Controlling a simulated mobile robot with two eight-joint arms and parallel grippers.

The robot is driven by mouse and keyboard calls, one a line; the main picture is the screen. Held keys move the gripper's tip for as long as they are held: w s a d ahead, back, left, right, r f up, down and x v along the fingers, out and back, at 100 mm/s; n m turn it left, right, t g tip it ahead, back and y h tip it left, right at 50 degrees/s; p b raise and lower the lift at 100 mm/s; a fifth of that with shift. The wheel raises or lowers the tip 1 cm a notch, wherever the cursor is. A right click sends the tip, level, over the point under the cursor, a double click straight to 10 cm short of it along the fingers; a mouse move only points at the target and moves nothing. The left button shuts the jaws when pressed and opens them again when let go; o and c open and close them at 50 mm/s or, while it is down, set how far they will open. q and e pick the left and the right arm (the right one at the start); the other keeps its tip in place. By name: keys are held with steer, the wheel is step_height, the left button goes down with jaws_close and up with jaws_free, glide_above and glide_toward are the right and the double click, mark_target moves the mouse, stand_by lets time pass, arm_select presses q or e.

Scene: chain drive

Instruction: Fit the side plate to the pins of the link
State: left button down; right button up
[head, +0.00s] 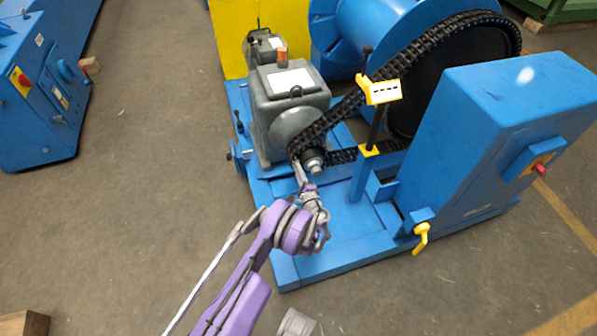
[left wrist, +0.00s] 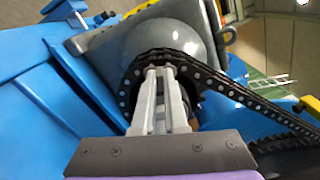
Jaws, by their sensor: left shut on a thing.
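The black roller chain (head: 425,45) runs from the large wheel down around the small sprocket at the grey gearbox (head: 290,100). In the left wrist view the chain (left wrist: 215,80) curves around the sprocket just past my fingers. My left gripper (head: 300,170) is at the sprocket, and its fingers (left wrist: 160,75) are closed together with their tips at the chain. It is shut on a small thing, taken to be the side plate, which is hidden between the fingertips. I cannot make out the link's pins or whether the plate touches them.
The blue machine base (head: 325,250) lies below the arm. A yellow bracket (head: 380,92) on a post stands right of the sprocket. A blue cabinet (head: 500,130) with a yellow handle (head: 421,238) stands at right.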

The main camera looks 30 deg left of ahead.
arm_select(q)
steer(key=shift+b, duration=0.7)
stand_by(1.3)
steer(key=shift+b+x, duration=0.4)
steer(key=shift+x, duration=0.4)
steer(key=c, duration=0.9)
jaws_free()
steer(key=shift+w, duration=0.1)
steer(key=p+v, duration=0.2)
steer(key=v, duration=0.8)
steer(key=shift+s+d, duration=0.3)
